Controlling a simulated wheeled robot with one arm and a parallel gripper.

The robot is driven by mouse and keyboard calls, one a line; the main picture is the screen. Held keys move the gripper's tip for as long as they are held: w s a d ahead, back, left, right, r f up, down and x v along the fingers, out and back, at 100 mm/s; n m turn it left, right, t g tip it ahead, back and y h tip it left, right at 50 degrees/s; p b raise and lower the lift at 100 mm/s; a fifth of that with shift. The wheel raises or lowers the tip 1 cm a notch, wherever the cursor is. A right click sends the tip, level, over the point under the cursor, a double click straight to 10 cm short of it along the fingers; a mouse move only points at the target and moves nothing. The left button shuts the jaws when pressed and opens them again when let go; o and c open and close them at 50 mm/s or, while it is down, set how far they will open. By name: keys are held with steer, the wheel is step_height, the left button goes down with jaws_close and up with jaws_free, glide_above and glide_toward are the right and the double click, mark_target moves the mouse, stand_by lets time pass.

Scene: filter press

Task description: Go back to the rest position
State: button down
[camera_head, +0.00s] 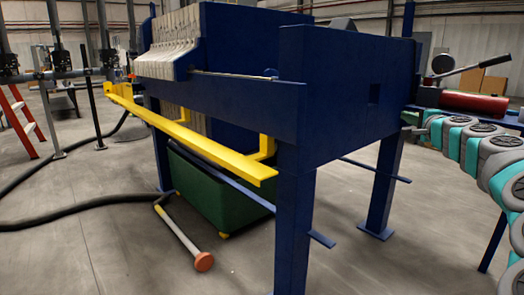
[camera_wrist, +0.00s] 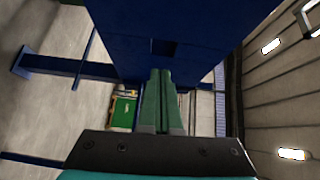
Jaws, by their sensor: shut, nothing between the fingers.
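My gripper (camera_wrist: 160,72) shows in the wrist view with its two green fingers side by side, shut and empty. In front of the fingertips is the dark blue end block (camera_wrist: 160,20) of the filter press, with a small square opening in it. I cannot tell the exact gap between fingertips and block.
A yellow bar (camera_head: 190,137) runs along the press's near side, with a green bin (camera_head: 212,190) under it. A red cylinder (camera_head: 474,103) with a black lever is close behind my arm. Hoses (camera_head: 80,205) cross the left floor.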

steer(key=s+a+n+g+y, duration=0.2)
steer(key=a+n+y, duration=0.15)
steer(key=a, duration=0.65)
steer(key=s+a+n+g+y, duration=0.1)
steer(key=s+a+n+y, duration=0.2)
steer(key=a, duration=0.7)
steer(key=s+a+f+n+g, duration=0.3)
steer(key=s+a+f, duration=0.2)
steer(key=s+a, duration=0.25)
steer(key=s+a+f+n+g, duration=0.35)
steer(key=s+a+f, duration=0.2)
steer(key=a, duration=0.25)
steer(key=s+a+f+n+g+h, duration=0.1)
steer(key=s+f+n+g, duration=0.15)
steer(key=s+f, duration=0.5)
steer(key=s+f+n+g+h, duration=0.1)
steer(key=s+f+g+h, duration=0.3)
steer(key=s, duration=0.7)
steer(key=s+d+f+g, duration=0.1)
steer(key=s+d+f, duration=0.2)
steer(key=s, duration=0.3)
steer(key=s+d+f+g+h, duration=0.1)
steer(key=s+d+f, duration=0.1)
steer(key=s+f, duration=0.2)
steer(key=s+d+f+g+h, duration=0.1)
steer(key=s+d+f, duration=0.2)
steer(key=s, duration=0.7)
steer(key=shift+d+f+n+g+p, duration=0.25)
steer(key=shift+d+n+g+p, duration=0.05)
steer(key=shift+d+n+p, duration=0.05)
